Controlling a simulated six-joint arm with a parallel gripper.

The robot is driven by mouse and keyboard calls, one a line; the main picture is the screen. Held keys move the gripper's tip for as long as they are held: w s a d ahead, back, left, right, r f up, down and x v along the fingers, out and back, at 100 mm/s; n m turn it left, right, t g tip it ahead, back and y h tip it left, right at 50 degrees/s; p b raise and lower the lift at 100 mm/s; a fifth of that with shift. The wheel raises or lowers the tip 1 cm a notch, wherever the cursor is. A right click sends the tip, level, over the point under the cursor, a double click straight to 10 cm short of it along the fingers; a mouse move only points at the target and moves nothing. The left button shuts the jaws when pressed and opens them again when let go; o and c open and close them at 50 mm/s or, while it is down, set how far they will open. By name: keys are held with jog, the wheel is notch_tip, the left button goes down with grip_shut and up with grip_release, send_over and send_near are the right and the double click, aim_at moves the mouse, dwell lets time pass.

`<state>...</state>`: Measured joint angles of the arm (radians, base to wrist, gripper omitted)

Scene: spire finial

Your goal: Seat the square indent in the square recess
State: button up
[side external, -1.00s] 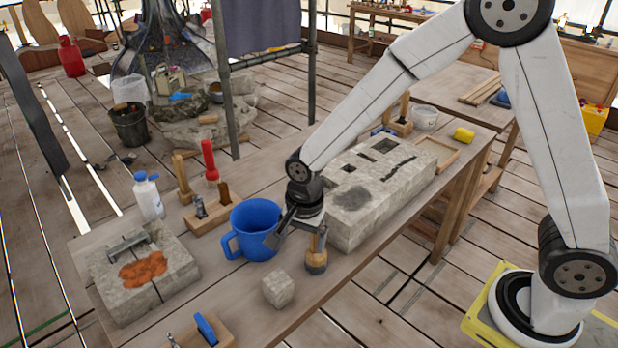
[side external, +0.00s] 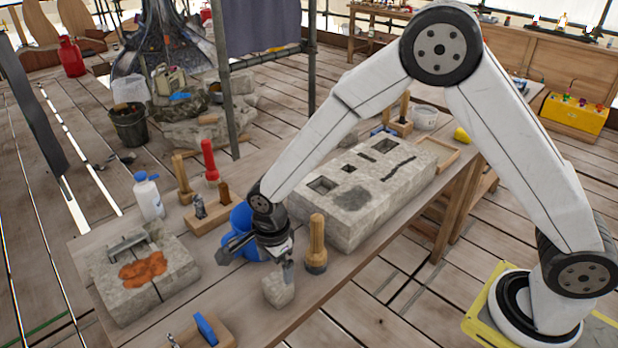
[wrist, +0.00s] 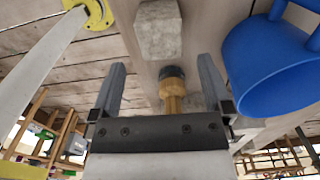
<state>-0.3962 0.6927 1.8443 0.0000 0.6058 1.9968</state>
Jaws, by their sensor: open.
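A small pale stone block (side external: 278,291), roughly a cube, rests on the bench near its front edge. That recess looks empty.
A blue mug (side external: 240,218) is behind my gripper. A stone with an orange patch (side external: 142,268) is at left, and a wooden holder (side external: 205,328) with a blue-handled tool is at the front.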

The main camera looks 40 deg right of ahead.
aim_at(277, 279)
jog(key=shift+f, duration=0.45)
jog(key=shift+d+f, duration=0.1)
jog(key=shift+f, duration=2.55)
grip_shut()
